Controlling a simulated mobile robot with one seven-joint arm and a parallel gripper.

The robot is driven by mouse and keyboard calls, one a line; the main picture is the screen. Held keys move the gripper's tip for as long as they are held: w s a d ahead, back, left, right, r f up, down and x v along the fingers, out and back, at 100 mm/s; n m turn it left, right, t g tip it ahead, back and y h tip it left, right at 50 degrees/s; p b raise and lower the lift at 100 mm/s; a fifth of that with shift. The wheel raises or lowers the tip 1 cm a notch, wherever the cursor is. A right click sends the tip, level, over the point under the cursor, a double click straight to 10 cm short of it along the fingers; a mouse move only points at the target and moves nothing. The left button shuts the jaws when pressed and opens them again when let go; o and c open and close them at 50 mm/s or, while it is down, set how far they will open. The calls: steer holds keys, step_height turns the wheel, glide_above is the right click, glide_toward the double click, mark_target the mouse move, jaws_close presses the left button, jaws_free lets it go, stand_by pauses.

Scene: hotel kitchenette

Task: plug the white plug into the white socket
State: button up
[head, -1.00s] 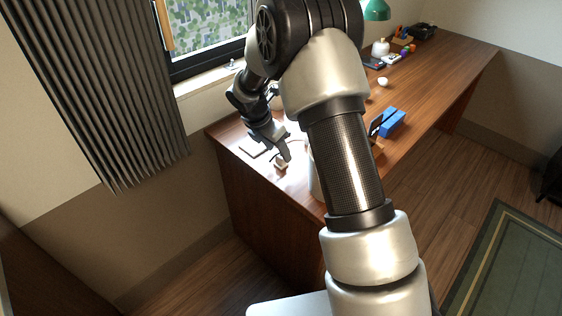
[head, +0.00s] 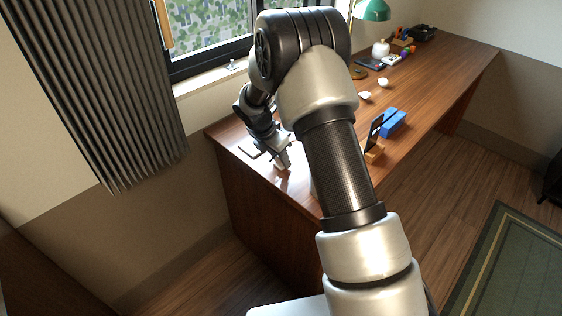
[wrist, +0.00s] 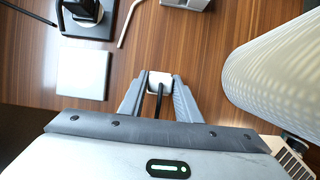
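My gripper (wrist: 161,88) is closed around a small white plug (wrist: 160,82) in the wrist view, with one finger against each side. A black cord runs from the plug back toward the gripper's palm. In the head view my gripper (head: 283,165) is low over the near left corner of the desk, and the plug is too small there to make out clearly. A pale grey-white block (wrist: 188,4) is cut off by the top edge of the wrist view, ahead of the fingers. It may be the white socket, but I cannot tell.
A white square plate (wrist: 82,74) and a black-based device (wrist: 85,18) are left of the fingers. A large white ribbed cylinder (wrist: 275,75) stands close on the right. A bent pale rod (wrist: 129,24) lies ahead. The wooden desk (head: 440,85) also holds a blue block (head: 393,123).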

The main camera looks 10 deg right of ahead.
steer(key=c, duration=0.4)
step_height(320, 180, up, 10)
steer(key=shift+r+p, duration=0.1)
steer(key=shift+p, duration=1)
steer(key=shift+w, duration=0.1)
